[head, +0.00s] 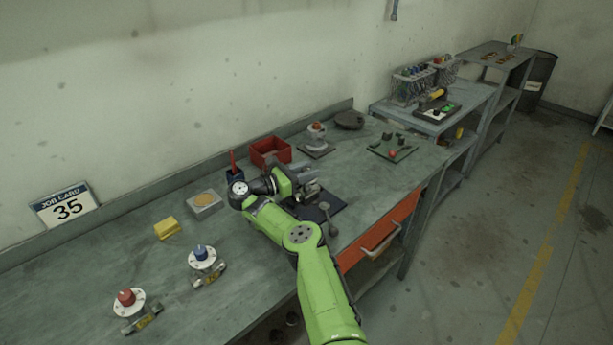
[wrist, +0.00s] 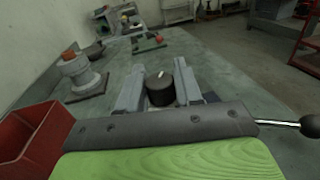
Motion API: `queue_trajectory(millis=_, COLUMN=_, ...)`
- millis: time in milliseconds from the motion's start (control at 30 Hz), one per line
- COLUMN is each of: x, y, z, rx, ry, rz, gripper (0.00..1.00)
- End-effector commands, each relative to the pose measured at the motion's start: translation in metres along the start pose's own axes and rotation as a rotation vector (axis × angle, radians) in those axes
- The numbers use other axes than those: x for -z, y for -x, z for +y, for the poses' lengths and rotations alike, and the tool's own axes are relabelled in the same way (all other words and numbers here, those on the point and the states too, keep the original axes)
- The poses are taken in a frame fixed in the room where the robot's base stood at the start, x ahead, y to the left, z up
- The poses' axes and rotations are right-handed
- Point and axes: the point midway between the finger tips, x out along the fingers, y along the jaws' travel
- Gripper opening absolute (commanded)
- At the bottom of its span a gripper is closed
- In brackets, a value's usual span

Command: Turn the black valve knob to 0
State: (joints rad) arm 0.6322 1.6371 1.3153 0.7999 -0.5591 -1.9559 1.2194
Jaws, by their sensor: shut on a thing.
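The black valve knob (wrist: 160,89) is a short dark cylinder with a white pointer mark on its top. In the wrist view the mark slants towards the upper right. My gripper (wrist: 159,86) has one finger on each side of the knob and is shut on it. In the head view my gripper (head: 306,182) is over the middle of the bench, and my own wrist and fingers largely hide the knob there. The knob's scale and its 0 do not show in either view.
Blue (head: 201,253) and red (head: 126,297) valve knobs stand at the left on the bench. A red bin (head: 270,151), a yellow block (head: 167,228) and a flanged fitting (head: 316,133) are nearby. A lever with a ball end (wrist: 311,125) sticks out right of my gripper.

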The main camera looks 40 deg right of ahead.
Motion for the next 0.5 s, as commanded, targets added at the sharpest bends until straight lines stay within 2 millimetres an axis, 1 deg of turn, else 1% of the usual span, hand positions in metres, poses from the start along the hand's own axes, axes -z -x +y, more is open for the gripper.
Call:
queue_trajectory(millis=367, x=-0.0009, y=-0.0003, z=-0.0001, rx=0.004, ry=0.001, rz=-0.001, gripper=0.04)
queue_trajectory(millis=400, x=-0.0009, y=-0.0003, z=-0.0001, rx=0.003, ry=0.001, rz=-0.001, gripper=0.39)
queue_trajectory(millis=467, x=-0.0009, y=-0.0003, z=-0.0001, rx=0.003, ry=0.001, rz=-0.001, gripper=0.48)
queue_trajectory(millis=500, x=-0.0009, y=-0.0003, z=0.0000, rx=0.003, ry=0.001, rz=-0.001, gripper=0.55)
